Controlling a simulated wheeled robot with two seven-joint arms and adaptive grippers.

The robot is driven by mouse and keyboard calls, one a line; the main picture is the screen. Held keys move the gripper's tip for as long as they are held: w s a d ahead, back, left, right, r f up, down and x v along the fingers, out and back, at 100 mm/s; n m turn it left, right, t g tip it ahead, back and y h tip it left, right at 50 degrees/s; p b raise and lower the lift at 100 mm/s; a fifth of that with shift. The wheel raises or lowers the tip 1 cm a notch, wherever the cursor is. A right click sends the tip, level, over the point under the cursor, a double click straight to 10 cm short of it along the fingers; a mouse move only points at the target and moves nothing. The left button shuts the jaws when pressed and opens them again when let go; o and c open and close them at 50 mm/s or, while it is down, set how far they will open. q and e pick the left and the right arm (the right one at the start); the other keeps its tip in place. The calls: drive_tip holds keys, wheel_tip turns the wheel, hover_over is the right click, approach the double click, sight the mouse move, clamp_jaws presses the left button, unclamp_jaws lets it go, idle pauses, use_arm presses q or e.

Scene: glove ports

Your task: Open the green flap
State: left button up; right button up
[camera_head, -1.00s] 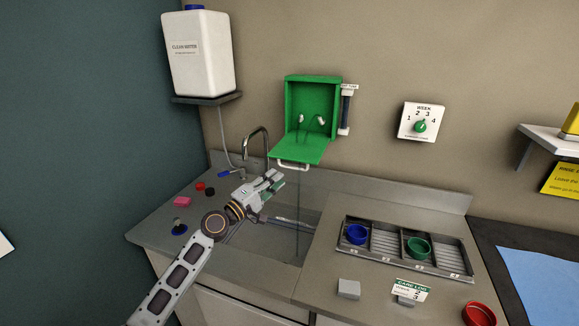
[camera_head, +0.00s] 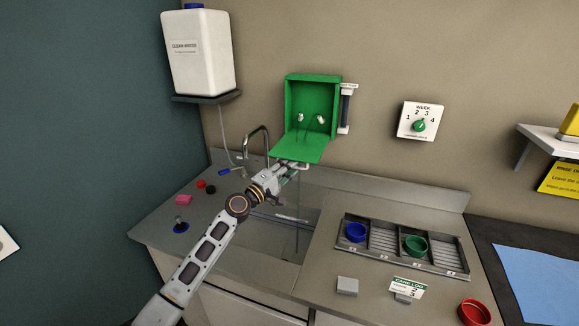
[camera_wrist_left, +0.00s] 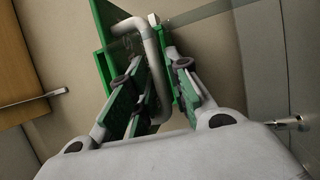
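The green flap (camera_head: 298,149) hangs lowered, roughly level, from the bottom of the green wall box (camera_head: 312,100), whose inside is exposed. A pale bar handle (camera_head: 304,166) is on the flap's front edge. My left gripper (camera_head: 285,171) is at this edge, partly over the handle. In the left wrist view, the handle (camera_wrist_left: 154,62) runs between the green-padded fingers of my left gripper (camera_wrist_left: 158,80), with a gap still showing, so the fingers look open around it. Part of the flap (camera_wrist_left: 103,42) shows at the left there. My right gripper is not in view.
A tap (camera_head: 262,134) stands just left of the flap, above the sink (camera_head: 265,238). A white water container (camera_head: 198,55) sits on a shelf at the upper left. A grey tray (camera_head: 385,243) with blue and green cups lies on the right of the counter.

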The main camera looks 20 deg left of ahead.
use_arm(q)
drive_tip(key=shift+w+d, duration=0.1)
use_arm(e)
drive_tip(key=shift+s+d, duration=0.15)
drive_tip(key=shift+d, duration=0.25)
use_arm(q)
clamp_jaws()
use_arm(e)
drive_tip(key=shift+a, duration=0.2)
